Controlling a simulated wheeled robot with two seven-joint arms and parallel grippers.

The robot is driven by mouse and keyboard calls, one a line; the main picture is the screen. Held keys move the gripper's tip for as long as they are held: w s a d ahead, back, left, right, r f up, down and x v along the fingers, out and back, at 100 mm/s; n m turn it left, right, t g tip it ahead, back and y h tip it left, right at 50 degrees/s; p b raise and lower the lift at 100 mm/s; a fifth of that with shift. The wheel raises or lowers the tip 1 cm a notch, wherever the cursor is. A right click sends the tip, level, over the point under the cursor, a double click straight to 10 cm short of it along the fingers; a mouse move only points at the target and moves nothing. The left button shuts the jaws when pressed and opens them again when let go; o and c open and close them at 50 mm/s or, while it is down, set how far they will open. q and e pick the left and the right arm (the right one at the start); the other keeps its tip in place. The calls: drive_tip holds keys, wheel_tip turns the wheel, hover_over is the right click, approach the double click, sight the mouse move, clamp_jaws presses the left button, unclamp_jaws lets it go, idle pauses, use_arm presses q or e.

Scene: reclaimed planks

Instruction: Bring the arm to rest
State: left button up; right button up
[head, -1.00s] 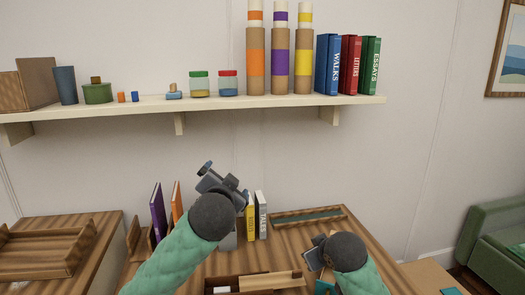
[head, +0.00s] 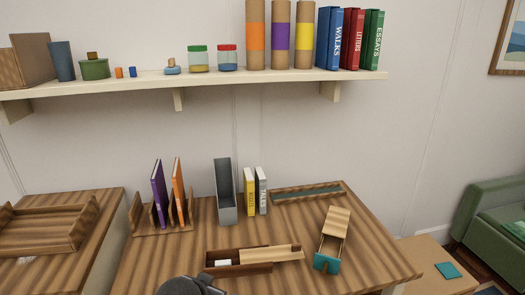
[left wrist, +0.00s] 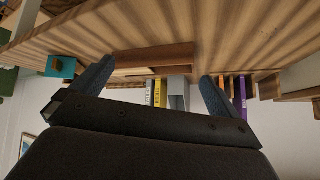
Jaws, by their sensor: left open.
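That view is upside down, with the desk top above and the wall below. My right gripper does not show clearly in either view.
The wooden desk (head: 365,265) holds an open box with a sliding lid (head: 240,270), a small wooden box with a teal end (head: 335,225), a grey magazine file (head: 225,195), books and a shallow tray (head: 305,193). A loaded wall shelf (head: 210,82) hangs above.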

use_arm(q)
drive_tip(key=s+f+n+g, duration=0.1)
drive_tip(key=s+f+g, duration=0.2)
drive_tip(key=s+f, duration=0.7)
drive_tip(key=s+f+g, duration=0.3)
drive_tip(key=s+f, duration=0.7)
drive_tip(key=s, duration=0.5)
drive_tip(key=shift+s+a+n, duration=0.25)
drive_tip(key=shift+a+n, duration=0.05)
drive_tip(key=shift+n, duration=0.1)
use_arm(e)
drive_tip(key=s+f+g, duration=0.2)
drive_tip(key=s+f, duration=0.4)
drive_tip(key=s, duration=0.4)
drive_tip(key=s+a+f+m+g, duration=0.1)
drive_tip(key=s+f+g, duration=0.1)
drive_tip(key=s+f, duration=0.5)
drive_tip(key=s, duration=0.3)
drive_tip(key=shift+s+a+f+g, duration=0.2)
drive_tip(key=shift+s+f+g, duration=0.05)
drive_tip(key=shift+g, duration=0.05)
